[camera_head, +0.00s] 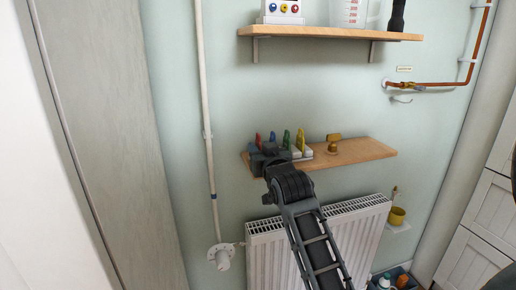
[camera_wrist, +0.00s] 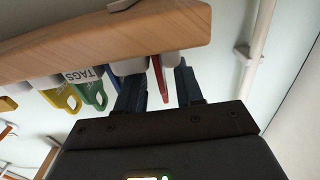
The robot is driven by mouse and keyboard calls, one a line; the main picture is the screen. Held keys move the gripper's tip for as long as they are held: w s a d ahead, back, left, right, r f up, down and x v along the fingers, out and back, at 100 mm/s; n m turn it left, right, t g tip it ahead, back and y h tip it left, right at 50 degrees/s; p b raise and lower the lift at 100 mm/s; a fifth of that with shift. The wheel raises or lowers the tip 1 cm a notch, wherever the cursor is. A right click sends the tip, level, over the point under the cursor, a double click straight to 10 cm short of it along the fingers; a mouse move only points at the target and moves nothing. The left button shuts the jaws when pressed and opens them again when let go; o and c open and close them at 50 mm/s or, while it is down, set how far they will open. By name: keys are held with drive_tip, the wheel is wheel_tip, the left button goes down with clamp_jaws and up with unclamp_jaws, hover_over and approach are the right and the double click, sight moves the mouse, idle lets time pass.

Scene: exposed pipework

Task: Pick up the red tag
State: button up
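The red tag (camera_head: 258,140) stands at the left end of the tag row on the lower wooden shelf (camera_head: 358,151). In the wrist view, which looks upside down, the red tag (camera_wrist: 160,78) is a thin strip between my two fingers. My gripper (camera_wrist: 160,88) is open, with a gap visible on the right of the tag; contact on the left is unclear. In the head view my gripper (camera_head: 267,158) is at the shelf's left front, partly hiding the rack. A green tag (camera_wrist: 96,94) and a yellow tag (camera_wrist: 62,98) stand beside it.
A blue tag (camera_head: 272,137) stands close to the red one. A brass-coloured fitting (camera_head: 333,142) sits farther right on the shelf. A vertical white pipe (camera_head: 206,120) runs left of the shelf, and a radiator (camera_head: 355,220) is below. The upper shelf (camera_head: 330,33) overhangs.

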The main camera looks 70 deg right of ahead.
sight(256, 144)
drive_tip(key=x, duration=0.4)
drive_tip(key=shift+p, duration=0.35)
drive_tip(key=shift+a, duration=0.1)
drive_tip(key=shift+c, duration=0.3)
clamp_jaws()
